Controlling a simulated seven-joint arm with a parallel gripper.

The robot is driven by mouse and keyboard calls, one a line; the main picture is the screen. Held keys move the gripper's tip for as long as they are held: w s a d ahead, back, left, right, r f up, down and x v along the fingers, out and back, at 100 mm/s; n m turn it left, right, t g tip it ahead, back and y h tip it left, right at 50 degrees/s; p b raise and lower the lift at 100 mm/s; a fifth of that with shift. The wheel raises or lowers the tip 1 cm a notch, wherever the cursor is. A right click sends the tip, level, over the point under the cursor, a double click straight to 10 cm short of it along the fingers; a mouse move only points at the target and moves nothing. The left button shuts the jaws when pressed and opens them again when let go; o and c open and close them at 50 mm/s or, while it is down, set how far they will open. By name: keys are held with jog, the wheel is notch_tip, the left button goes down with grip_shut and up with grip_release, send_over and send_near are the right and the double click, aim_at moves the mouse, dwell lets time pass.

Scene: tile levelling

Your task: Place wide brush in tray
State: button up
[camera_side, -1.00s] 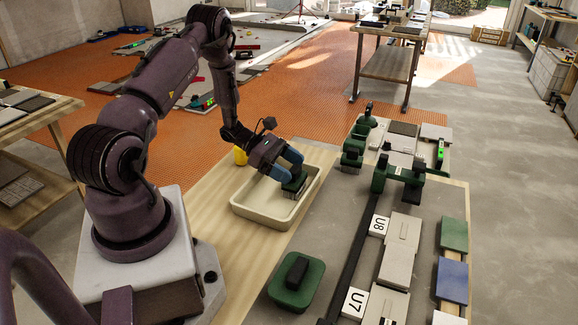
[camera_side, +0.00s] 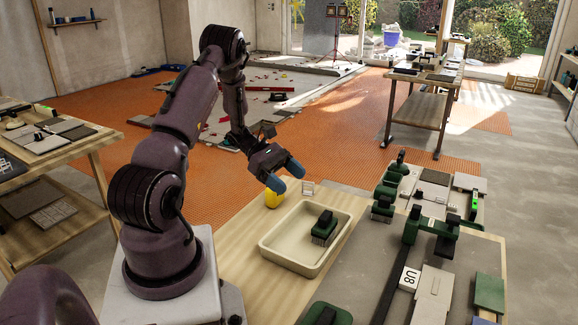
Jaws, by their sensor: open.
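The wide brush (camera_side: 323,230), with a green body, a dark handle and pale bristles, stands inside the cream tray (camera_side: 277,253), toward its right end. My gripper (camera_side: 287,181) is open and empty. It hangs above and behind the tray, clear of the brush, with its blue fingertips apart.
A yellow object (camera_side: 273,199) and a small pale framed piece (camera_side: 308,188) stand behind the tray. Green-handled tools (camera_side: 384,204) stand to the right. A white U8 marker (camera_side: 409,278) lies beside a dark rail. A green block (camera_side: 327,315) is at the front edge.

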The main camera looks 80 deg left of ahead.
jog(key=w+d+r+m+g+y, duration=0.1)
jog(key=d+r+m+g+y, duration=0.35)
jog(key=d+r+m, duration=0.95)
jog(key=s+d+r+m+t+y, duration=0.1)
jog(key=s+d+r+m+y, duration=0.1)
jog(key=s+d+r+m, duration=0.2)
jog(key=s+d+r+m+t+y, duration=0.1)
jog(key=s+d+r+m+y, duration=0.2)
jog(key=d+m, duration=0.4)
jog(key=shift+s+d+r, duration=0.6)
jog(key=shift+s+r, duration=0.05)
jog(key=shift+s, duration=0.05)
